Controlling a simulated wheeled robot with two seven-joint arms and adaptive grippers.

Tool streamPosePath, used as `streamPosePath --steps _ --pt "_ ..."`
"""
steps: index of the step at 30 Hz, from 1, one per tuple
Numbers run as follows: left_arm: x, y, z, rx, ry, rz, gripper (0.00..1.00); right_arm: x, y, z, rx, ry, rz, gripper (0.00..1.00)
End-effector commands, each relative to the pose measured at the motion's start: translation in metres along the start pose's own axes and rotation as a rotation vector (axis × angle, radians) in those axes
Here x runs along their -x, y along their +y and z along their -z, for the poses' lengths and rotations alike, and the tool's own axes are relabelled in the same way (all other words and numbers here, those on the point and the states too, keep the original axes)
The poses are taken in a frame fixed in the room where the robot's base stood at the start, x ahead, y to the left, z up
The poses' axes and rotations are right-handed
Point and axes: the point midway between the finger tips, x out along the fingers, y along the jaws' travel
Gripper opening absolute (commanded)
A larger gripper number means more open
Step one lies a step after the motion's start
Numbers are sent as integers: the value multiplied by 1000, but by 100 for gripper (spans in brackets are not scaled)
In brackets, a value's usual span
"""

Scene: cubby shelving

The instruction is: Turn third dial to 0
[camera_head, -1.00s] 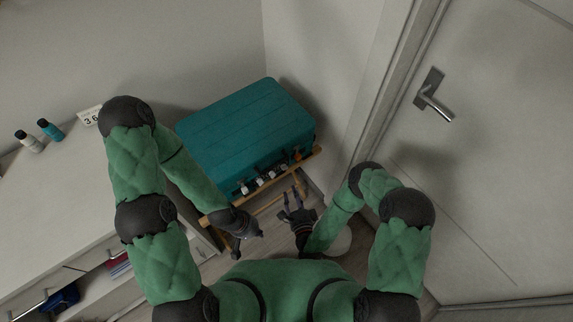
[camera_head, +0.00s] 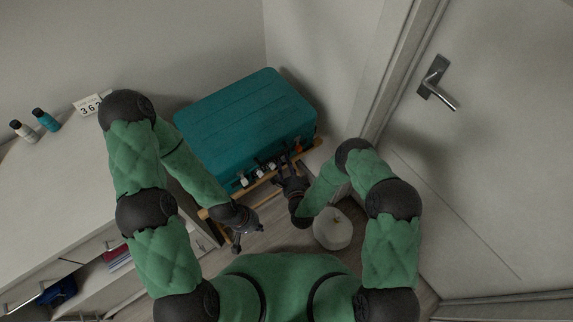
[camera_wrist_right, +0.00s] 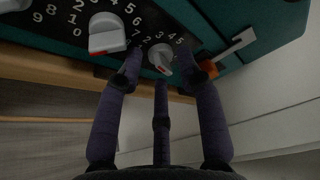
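The teal case (camera_head: 245,120) has a black front panel with white dials and printed digits. In the right wrist view, the third dial (camera_wrist_right: 160,55) is the rightmost, with a red mark at its lower edge; a second dial (camera_wrist_right: 106,36) is to its left. My right gripper (camera_head: 287,168) is at the case front. In the wrist view its fingers (camera_wrist_right: 157,65) are spread, one on each side of the third dial, with another finger below; contact is unclear. My left gripper (camera_head: 249,238) hangs lower left of the case, fingers apart and empty.
The case stands on a wooden rack (camera_head: 203,213). A white lever (camera_wrist_right: 232,46) and orange part (camera_wrist_right: 209,68) are right of the third dial. A white round object (camera_head: 333,230) is below my right arm. A number card (camera_head: 88,106) and two bottles (camera_head: 43,119) stand on the left cabinet.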

Motion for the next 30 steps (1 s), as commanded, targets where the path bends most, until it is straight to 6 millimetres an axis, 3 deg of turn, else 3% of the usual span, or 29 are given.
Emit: streamPosePath --steps 3,7,8,30 --pt "0 0 0 0 0 0 0 0 0 0 0 0 0 37" --pt "0 0 0 0 0 0 0 0 0 0 0 0 0 3" --pt "0 0 0 0 0 0 0 0 0 0 0 0 0 0" --pt "-2 -1 0 0 0 0 0 -1 -2 3 21 8 16 0"
